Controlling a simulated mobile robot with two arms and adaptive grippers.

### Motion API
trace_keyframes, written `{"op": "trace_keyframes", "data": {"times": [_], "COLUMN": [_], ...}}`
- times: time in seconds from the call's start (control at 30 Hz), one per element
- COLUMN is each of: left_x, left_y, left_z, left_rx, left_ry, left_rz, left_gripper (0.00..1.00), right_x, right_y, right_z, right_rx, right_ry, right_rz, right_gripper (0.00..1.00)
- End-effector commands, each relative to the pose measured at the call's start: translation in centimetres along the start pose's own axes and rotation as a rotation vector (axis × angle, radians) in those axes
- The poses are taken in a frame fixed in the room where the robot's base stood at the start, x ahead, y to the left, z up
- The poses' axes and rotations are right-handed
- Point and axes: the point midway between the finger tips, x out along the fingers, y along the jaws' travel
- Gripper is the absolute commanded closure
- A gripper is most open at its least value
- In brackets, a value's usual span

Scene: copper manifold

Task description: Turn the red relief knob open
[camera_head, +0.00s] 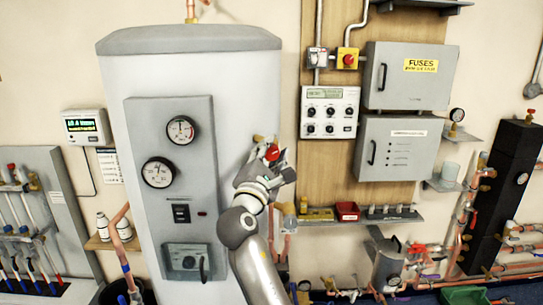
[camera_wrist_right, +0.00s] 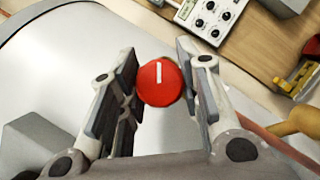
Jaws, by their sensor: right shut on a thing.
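The red relief knob (camera_wrist_right: 160,84) is round with a white line on its face, which stands upright in the right wrist view. In the head view the knob (camera_head: 271,152) shows as a red spot at the right side of the tall grey-white tank (camera_head: 250,90). My right gripper (camera_wrist_right: 159,88) has a finger on each side of the knob and is shut on it. In the head view the right gripper (camera_head: 270,158) partly hides the knob and its fitting. My left gripper is not in view.
A panel with two gauges (camera_head: 181,130) is on the tank's front. A knob-covered control box (camera_head: 329,112) and grey fuse cabinets (camera_head: 408,76) hang on the wooden board to the right. A shelf with a red bin (camera_head: 347,211) is below them.

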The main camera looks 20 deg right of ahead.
Motion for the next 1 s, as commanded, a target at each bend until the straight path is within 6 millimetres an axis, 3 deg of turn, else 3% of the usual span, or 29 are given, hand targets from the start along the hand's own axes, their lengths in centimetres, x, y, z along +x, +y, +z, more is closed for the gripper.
{"op": "trace_keyframes", "data": {"times": [0.53, 0.57, 0.7, 1.0], "left_x": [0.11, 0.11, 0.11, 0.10], "left_y": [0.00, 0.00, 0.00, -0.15], "left_z": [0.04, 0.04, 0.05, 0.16], "left_rx": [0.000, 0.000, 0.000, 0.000], "left_ry": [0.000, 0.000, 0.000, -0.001], "left_rz": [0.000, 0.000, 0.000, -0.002], "left_gripper": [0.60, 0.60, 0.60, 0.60], "right_x": [-0.01, -0.01, -0.01, 0.00], "right_y": [-0.06, -0.06, -0.05, -0.02], "right_z": [-0.06, -0.06, -0.05, -0.02], "right_rx": [0.025, 0.025, 0.025, 0.023], "right_ry": [0.002, 0.002, 0.001, 0.001], "right_rz": [-0.012, -0.012, -0.011, -0.010], "right_gripper": [0.91, 0.65, 0.47, 0.45]}}
